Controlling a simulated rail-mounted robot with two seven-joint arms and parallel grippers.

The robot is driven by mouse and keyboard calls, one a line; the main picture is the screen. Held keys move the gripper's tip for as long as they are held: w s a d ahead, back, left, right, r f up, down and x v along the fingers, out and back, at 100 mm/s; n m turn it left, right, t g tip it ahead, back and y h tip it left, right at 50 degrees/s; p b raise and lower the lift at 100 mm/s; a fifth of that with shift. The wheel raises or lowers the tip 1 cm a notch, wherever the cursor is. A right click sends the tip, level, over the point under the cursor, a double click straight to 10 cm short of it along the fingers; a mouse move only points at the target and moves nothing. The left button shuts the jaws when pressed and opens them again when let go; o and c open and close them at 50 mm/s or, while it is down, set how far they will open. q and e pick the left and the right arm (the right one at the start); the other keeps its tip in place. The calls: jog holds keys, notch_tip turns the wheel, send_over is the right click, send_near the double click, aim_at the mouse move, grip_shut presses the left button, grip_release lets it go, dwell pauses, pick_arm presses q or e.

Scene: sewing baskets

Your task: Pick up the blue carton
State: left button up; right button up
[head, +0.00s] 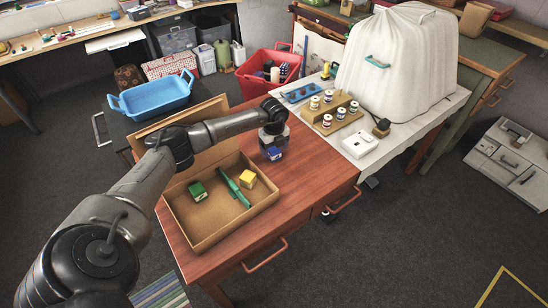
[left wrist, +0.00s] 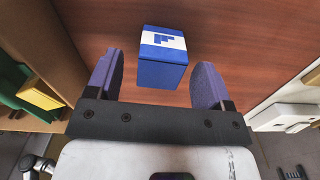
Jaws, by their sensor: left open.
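The blue carton (head: 273,153) stands on the red-brown wooden table, right of the open cardboard box. In the left wrist view the blue carton (left wrist: 163,57), with a white band and a blue mark on its top, shows between and slightly beyond the two purple fingers. My left gripper (head: 273,143) is over the carton, pointing down. In the left wrist view my left gripper (left wrist: 157,80) is open, with a gap on both sides of the carton. My right gripper is not in view.
The open cardboard box (head: 213,244) left of the carton holds a green carton (head: 198,191), a green tool (head: 235,190) and a yellow carton (head: 247,179). A white-topped table (head: 395,138) with spools (head: 327,120) adjoins on the right. The wooden table's front right (head: 310,185) is clear.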

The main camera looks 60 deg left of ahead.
pick_arm(q)
notch_tip(320, 180, down, 2)
jog(key=shift+f+b, duration=0.25)
jog(key=shift+b, duration=0.5)
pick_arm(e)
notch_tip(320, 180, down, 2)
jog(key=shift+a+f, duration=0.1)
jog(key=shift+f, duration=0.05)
pick_arm(q)
jog(key=shift+r, duration=0.1)
jog(key=shift+c, duration=0.3)
jog(key=c, duration=0.9)
jog(key=shift+r, duration=0.1)
jog(key=shift+c, duration=0.2)
